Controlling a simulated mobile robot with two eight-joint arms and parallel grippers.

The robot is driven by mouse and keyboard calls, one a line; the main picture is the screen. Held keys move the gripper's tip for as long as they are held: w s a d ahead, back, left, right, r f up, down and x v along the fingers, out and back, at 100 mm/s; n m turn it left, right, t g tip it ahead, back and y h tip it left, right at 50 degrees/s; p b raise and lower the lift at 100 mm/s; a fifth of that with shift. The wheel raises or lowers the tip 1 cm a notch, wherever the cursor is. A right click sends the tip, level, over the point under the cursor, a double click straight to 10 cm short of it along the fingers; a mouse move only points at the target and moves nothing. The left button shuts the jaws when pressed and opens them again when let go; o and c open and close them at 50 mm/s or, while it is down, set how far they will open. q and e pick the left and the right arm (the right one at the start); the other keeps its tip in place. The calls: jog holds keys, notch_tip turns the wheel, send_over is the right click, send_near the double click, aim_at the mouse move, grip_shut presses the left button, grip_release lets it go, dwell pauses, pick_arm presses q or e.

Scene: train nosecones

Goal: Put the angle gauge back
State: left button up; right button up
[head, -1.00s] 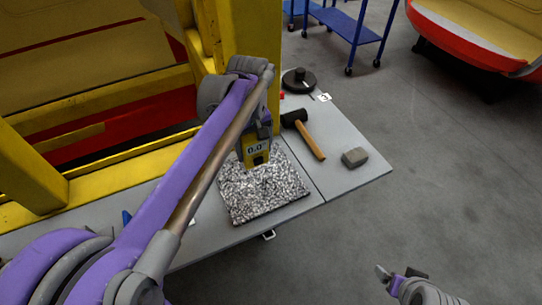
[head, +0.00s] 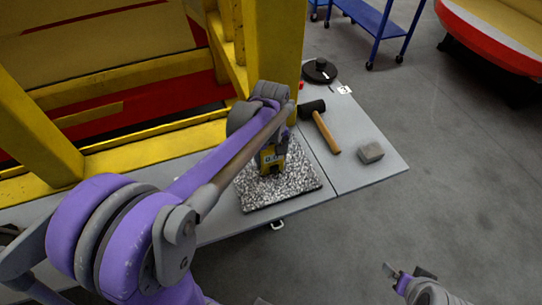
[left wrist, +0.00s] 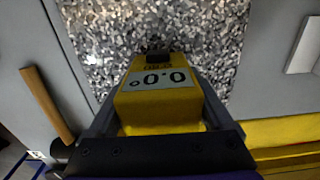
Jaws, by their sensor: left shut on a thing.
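The angle gauge (head: 271,160) is a small yellow block with a grey display reading 0.0°. My left gripper (head: 276,143) is shut on it and holds it over the speckled mat (head: 292,190). In the left wrist view the gauge (left wrist: 160,100) sits between the two dark fingers of the left gripper (left wrist: 160,112), with the mat (left wrist: 100,40) behind it. I cannot tell whether the gauge touches the mat. My right gripper (head: 406,272) is at the lower right, over the floor and away from the table; its opening is unclear.
A hammer (head: 327,133), a grey block (head: 371,152) and a black round object (head: 320,71) are on the grey table (head: 350,180), right of the mat. A yellow frame (head: 272,50) rises behind. Blue carts (head: 375,20) stand farther back.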

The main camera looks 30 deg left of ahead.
pick_arm(q)
jog(key=shift+f, duration=0.15)
jog(key=o, duration=1.4)
